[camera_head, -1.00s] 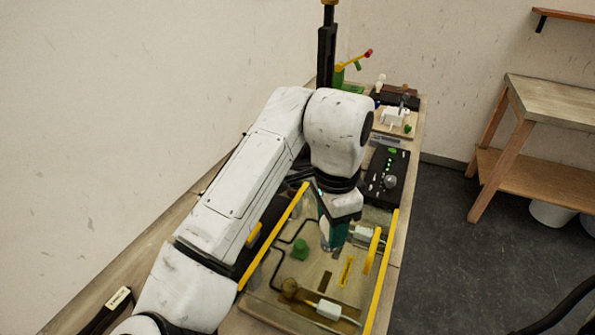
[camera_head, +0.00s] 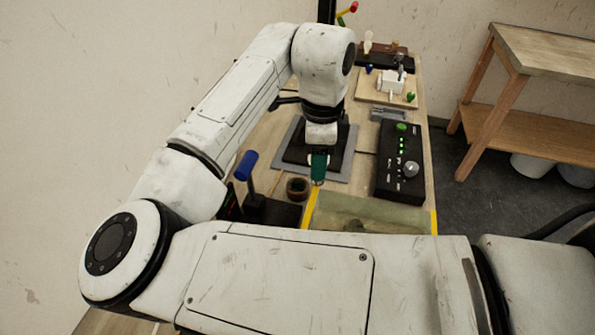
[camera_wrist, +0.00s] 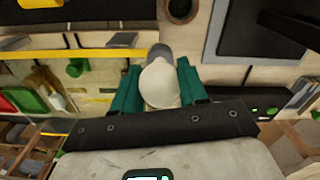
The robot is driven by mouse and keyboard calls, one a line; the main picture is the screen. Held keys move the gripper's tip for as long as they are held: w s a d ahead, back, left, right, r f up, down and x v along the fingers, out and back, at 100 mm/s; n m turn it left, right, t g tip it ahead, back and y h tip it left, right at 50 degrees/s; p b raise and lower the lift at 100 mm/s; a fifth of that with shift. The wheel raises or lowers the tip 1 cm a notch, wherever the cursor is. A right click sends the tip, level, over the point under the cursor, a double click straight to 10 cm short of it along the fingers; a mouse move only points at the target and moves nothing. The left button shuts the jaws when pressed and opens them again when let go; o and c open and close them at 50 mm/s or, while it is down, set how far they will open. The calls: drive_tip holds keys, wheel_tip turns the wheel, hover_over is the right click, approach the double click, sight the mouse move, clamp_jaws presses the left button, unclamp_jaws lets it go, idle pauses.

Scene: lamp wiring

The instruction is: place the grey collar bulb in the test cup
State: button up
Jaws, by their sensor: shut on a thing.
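My gripper (camera_head: 318,168) has teal fingers and points down; in the wrist view (camera_wrist: 160,88) it is shut on a bulb. This grey collar bulb (camera_wrist: 160,84) has a pale white globe between the fingers, with its grey collar toward the top of the picture. A small round brown cup with a dark inside (camera_head: 297,187), which looks like the test cup, stands just left of my gripper. In the wrist view the cup (camera_wrist: 182,10) is cut by the top edge, apart from the bulb.
A black block with a blue-topped post (camera_head: 247,166) stands left of the cup. A grey-framed dark plate (camera_head: 340,165) lies behind. A black control box with green lights (camera_head: 400,165) is at right. A yellow-edged board (camera_head: 370,215) lies in front, partly behind my arm.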

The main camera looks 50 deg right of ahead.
drive_tip(key=w+f, duration=0.2)
drive_tip(key=f, duration=0.1)
drive_tip(key=w+d+f, duration=0.1)
drive_tip(key=w+f, duration=0.2)
drive_tip(key=shift+w+d+p, duration=0.15)
drive_tip(key=shift+w+p, duration=0.1)
drive_tip(key=shift+p, duration=0.05)
drive_tip(key=shift+w+f+p, duration=0.2)
drive_tip(key=shift+f+p, duration=0.25)
drive_tip(key=shift+f, duration=1.35)
drive_tip(key=shift+f, duration=0.1)
drive_tip(key=o, duration=1.2)
drive_tip(key=shift+c, duration=0.2)
wheel_tip(320, 180, up, 12)
drive_tip(key=b, duration=0.1)
